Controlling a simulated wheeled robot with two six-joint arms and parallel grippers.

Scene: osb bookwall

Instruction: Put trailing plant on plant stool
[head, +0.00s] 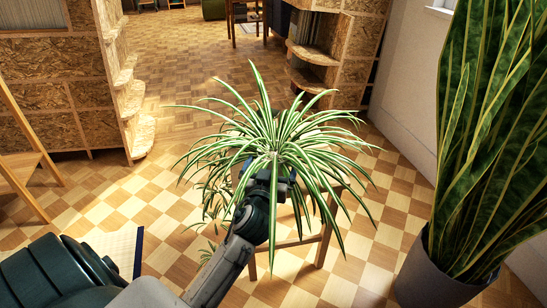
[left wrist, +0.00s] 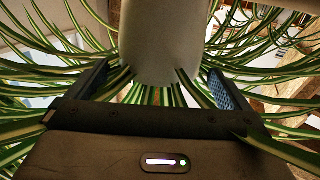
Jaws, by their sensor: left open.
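The trailing plant (head: 281,128) has long green-and-white striped leaves that spread and hang all round. A wooden stool (head: 325,232) stands beneath it; leaves hide its top, so I cannot tell whether the plant rests on it. My left gripper (head: 270,178) reaches in among the leaves from the near side. In the left wrist view the left gripper (left wrist: 160,88) is open, one finger at each side of the plant's pale pot (left wrist: 163,40). The fingers stand apart from the pot. My right gripper is not in view.
A tall snake plant in a grey pot (head: 440,270) stands at the right. Particle-board shelves (head: 125,85) stand at the left and another shelf unit (head: 330,50) at the back. A wooden frame (head: 30,165) is at the left edge.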

